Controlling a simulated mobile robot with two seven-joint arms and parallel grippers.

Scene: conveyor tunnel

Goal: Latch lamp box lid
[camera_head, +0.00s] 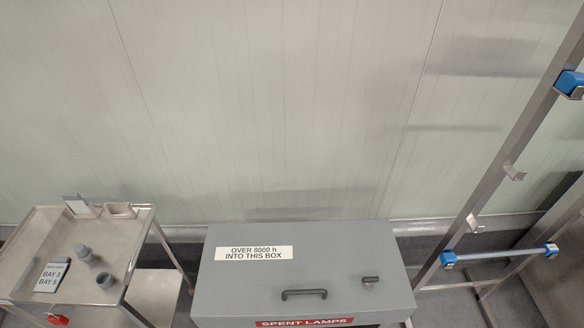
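The grey lamp box (300,240) stands at the bottom middle of the head view, its flat lid facing up. The lid looks down on the box, with no gap that I can make out. A white label on it reads "OVER 8000 h INTO THIS BOX" (254,253). A dark handle (304,293) lies near the lid's front edge, and a small dark latch-like piece (370,281) sits to its right. A red "SPENT LAMPS" label (304,322) shows at the front, cut by the frame's edge. Neither of my grippers is in view.
A metal trolley (124,222) stands at left with a bay sign (52,275), two grey cylindrical pieces (105,281) and a red tag (57,320). A metal frame (493,178) with blue-ended bars (500,254) stands at right. A pale panelled wall (260,110) closes the back.

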